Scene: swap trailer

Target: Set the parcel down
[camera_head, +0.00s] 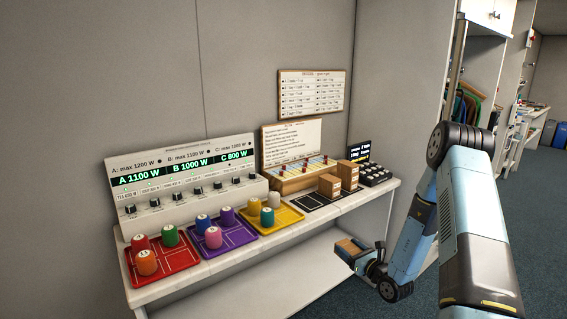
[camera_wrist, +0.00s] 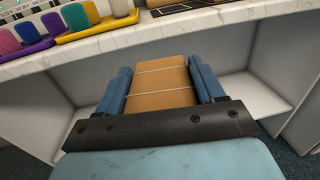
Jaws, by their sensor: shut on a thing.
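A brown cardboard parcel with pale string (camera_wrist: 160,84) is held between the two blue fingers of my gripper (camera_wrist: 164,82) in the wrist view. In the head view the parcel (camera_head: 347,246) shows at the end of my arm, in front of the counter's front edge and a little below its top. My gripper (camera_head: 352,255) is shut on the parcel. Two other brown parcels stand on the counter, a nearer one (camera_head: 329,185) and a farther one (camera_head: 347,173), beside a black mat with white outlined spaces (camera_head: 302,202). The parcel's underside is hidden.
The pale counter (camera_head: 262,233) carries red (camera_head: 166,279), purple (camera_head: 230,241) and yellow (camera_head: 290,216) trays with coloured pots. A control panel (camera_head: 186,178) stands behind them. A black keypad unit (camera_head: 372,174) sits at the right end. Open shelf space lies below the counter.

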